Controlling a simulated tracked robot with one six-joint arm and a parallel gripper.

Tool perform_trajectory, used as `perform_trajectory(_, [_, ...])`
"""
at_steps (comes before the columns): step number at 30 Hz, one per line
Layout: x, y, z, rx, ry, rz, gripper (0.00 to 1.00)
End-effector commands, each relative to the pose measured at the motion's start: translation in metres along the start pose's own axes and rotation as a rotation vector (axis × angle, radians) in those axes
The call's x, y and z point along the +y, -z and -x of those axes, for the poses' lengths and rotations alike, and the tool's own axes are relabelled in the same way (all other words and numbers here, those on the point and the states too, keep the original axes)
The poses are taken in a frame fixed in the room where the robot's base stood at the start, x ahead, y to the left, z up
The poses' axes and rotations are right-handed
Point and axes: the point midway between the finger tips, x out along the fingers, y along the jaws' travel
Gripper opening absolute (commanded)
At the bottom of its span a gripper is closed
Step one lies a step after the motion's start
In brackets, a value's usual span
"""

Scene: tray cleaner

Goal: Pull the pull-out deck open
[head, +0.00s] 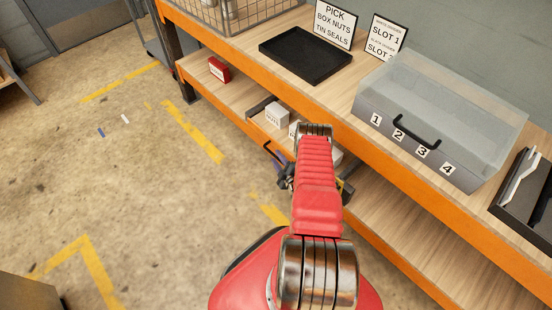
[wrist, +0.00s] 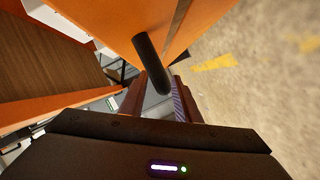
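The pull-out deck shows in the wrist view as an orange front (wrist: 110,22) with a black bar handle (wrist: 150,62). My gripper (wrist: 158,98) is open, and the handle's near end lies between its two fingers. I cannot tell whether either finger touches it. In the head view, my gripper (head: 286,180) is small and dark beside the bench's lower level, partly hidden by my red arm. A dark curved handle (head: 270,150) shows just left of my arm there. My arm hides much of the deck's front.
The workbench top holds a black tray (head: 305,53), a wire basket (head: 235,14), a grey numbered box (head: 420,150) with a clear lid, and a dark cutlery tray (head: 507,204). A red box (head: 219,69) and a white box (head: 277,115) sit below.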

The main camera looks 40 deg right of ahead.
Motion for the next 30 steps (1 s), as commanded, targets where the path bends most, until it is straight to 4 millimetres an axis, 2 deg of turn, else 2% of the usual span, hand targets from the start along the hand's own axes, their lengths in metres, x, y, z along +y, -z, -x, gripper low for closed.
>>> perform_trajectory(4, [0.0003,0.0004,-0.0092,0.001,0.000,0.001,0.30])
perform_trajectory(13, [0.0002,0.0004,-0.0106,0.000,0.000,0.000,0.30])
perform_trajectory(25, [0.0000,0.0004,-0.0104,0.000,0.001,0.000,0.01])
perform_trajectory(30, [-0.0004,0.0005,-0.0103,0.000,0.001,0.000,0.00])
